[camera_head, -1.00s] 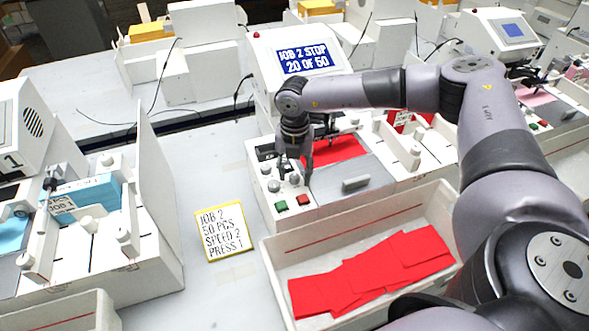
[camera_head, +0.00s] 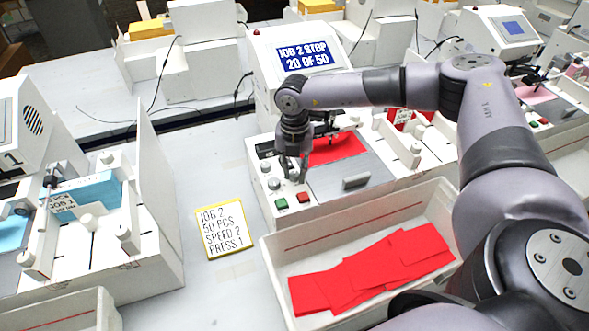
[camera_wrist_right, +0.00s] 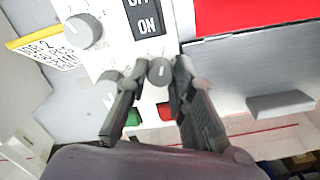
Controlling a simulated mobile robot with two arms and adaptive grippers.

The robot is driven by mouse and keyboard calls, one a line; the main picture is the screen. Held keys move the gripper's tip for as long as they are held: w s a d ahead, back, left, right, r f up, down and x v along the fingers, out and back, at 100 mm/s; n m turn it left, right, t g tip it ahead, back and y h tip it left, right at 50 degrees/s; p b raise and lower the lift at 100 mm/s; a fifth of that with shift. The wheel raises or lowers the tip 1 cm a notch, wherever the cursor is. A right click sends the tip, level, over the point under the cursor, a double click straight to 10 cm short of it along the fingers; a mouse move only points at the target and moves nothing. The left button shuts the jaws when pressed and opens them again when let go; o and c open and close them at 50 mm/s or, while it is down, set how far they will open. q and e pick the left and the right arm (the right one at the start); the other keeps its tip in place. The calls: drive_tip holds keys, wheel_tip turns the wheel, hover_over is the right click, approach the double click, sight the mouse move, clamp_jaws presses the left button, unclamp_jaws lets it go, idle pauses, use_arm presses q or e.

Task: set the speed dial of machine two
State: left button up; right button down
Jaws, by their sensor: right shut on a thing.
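Machine two (camera_head: 262,62) has a screen (camera_head: 305,57) reading "JOB 2 STOP 20 OF 50". Its front panel carries grey dials, a green button (camera_head: 281,204) and a red button (camera_head: 303,198). My right gripper (camera_head: 293,172) points down at the panel. In the right wrist view, its two fingers (camera_wrist_right: 158,80) are shut on a grey dial (camera_wrist_right: 160,70). Another dial (camera_wrist_right: 110,82) is partly hidden by the left finger, and a third dial (camera_wrist_right: 83,30) stands at upper left. I cannot read the held dial's label or setting. My left gripper is not in view.
A yellow-edged card (camera_head: 222,230) reads "JOB 2, 50 PCS, SPEED 2, PRESS 1". An off/on switch (camera_wrist_right: 147,20) sits close to the fingers. A white tray (camera_head: 285,252) with red sheets (camera_head: 370,272) stands in front. Machine one (camera_head: 35,120) is at left.

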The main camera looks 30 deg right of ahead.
sight(295, 174)
drive_tip(key=shift+n, duration=0.3)
drive_tip(key=n+b, duration=0.2)
drive_tip(key=n, duration=0.1)
drive_tip(key=shift+f+n+b, duration=0.15)
drive_tip(key=shift+n+b, duration=1.4)
drive_tip(key=shift+n, duration=0.95)
drive_tip(key=shift+r, duration=0.2)
drive_tip(key=c, duration=1.4)
unclamp_jaws()
drive_tip(key=shift+o, duration=0.2)
wheel_tip(295, 174, up, 12)
